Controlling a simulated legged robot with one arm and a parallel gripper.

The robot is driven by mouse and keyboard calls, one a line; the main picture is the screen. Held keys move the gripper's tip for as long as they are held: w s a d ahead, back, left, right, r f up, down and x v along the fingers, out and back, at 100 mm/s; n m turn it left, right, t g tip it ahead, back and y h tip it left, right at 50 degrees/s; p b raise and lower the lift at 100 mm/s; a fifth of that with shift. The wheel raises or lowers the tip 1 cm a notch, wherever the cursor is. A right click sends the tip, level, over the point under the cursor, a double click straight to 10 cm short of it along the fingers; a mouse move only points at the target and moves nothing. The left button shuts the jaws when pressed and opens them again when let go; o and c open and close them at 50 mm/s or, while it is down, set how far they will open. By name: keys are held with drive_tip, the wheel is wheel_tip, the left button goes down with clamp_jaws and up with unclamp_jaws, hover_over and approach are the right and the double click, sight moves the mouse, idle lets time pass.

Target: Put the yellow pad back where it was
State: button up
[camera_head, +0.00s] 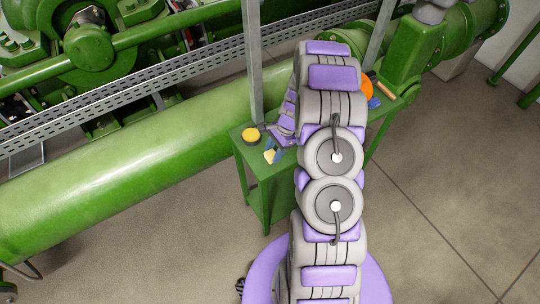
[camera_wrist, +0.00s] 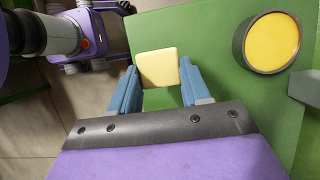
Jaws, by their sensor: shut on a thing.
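The yellow pad (camera_wrist: 157,68) is a small pale yellow square block. My gripper (camera_wrist: 158,80) has its two blue fingers shut on the pad's sides, and the pad sticks out past the fingertips. In the head view the pad (camera_head: 269,156) shows at the left part of the green table (camera_head: 262,168), with my gripper (camera_head: 273,154) at it. The pad is over the table top near its edge; I cannot tell whether it touches the surface.
A round yellow disc in a dark rim (camera_wrist: 271,42) lies right of the pad; it also shows in the head view (camera_head: 250,134). A grey post (camera_head: 252,65) rises behind it. An orange round thing (camera_head: 366,89) and a wooden-handled tool (camera_head: 382,86) lie at the table's right end.

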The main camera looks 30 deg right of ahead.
sight(270, 150)
drive_tip(key=shift+w+a, duration=0.7)
drive_tip(key=shift+a, duration=0.25)
drive_tip(key=shift+a+f, duration=0.15)
drive_tip(key=shift+f, duration=0.05)
drive_tip(key=f, duration=0.2)
drive_tip(key=f+b, duration=0.1)
drive_tip(key=shift+d+f, duration=0.1)
drive_tip(key=shift+d, duration=0.45)
drive_tip(key=o, duration=0.6)
drive_tip(key=shift+c, duration=0.2)
drive_tip(key=o, duration=0.5)
drive_tip(key=shift+a, duration=0.35)
drive_tip(key=shift+c, duration=0.2)
